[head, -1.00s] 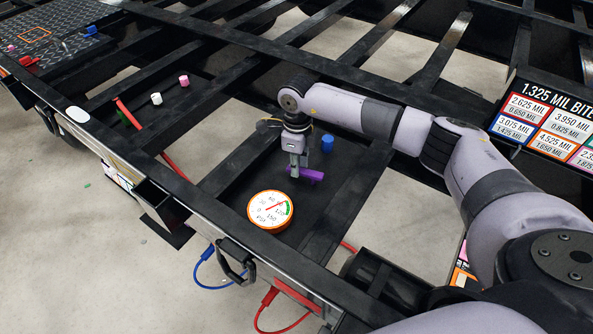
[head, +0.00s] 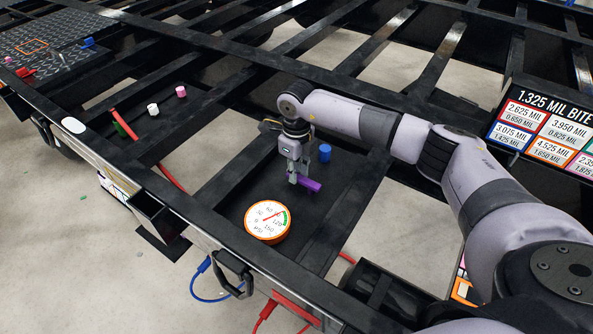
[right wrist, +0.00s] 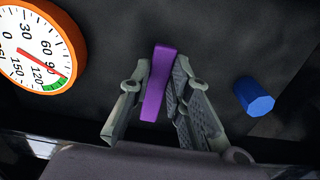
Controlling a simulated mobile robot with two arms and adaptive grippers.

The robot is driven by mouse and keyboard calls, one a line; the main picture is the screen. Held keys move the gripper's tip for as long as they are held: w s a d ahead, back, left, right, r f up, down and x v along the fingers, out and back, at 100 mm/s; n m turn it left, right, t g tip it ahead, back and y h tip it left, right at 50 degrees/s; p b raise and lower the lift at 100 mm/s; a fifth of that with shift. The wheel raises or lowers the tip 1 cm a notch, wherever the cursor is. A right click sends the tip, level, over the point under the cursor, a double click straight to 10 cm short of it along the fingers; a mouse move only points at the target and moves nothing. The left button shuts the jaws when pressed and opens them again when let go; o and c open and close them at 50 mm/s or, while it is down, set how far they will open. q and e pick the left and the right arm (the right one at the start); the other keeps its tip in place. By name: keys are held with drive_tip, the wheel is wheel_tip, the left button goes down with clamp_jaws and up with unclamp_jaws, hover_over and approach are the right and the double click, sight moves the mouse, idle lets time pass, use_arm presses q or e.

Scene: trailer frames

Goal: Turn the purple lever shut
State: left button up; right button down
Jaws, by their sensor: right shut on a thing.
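The purple lever (head: 309,184) is on the black panel of the trailer frame, right of the gauge in the head view. My right gripper (head: 294,178) reaches down onto it and is shut on it. In the right wrist view the purple lever (right wrist: 158,84) stands between the two fingers of the right gripper (right wrist: 160,95), its far end sticking out past the fingertips. My left gripper is not in view.
An orange-rimmed pressure gauge (head: 267,222) stands close left of the lever, its needle near the green band. A blue knob (head: 325,153) is behind right. Black frame beams surround the panel. A red lever (head: 124,124) and white and pink knobs lie farther left.

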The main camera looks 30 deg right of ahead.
drive_tip(key=c, duration=1.5)
unclamp_jaws()
drive_tip(key=shift+r, duration=0.1)
wheel_tip(320, 180, up, 12)
drive_tip(key=shift+f, duration=0.1)
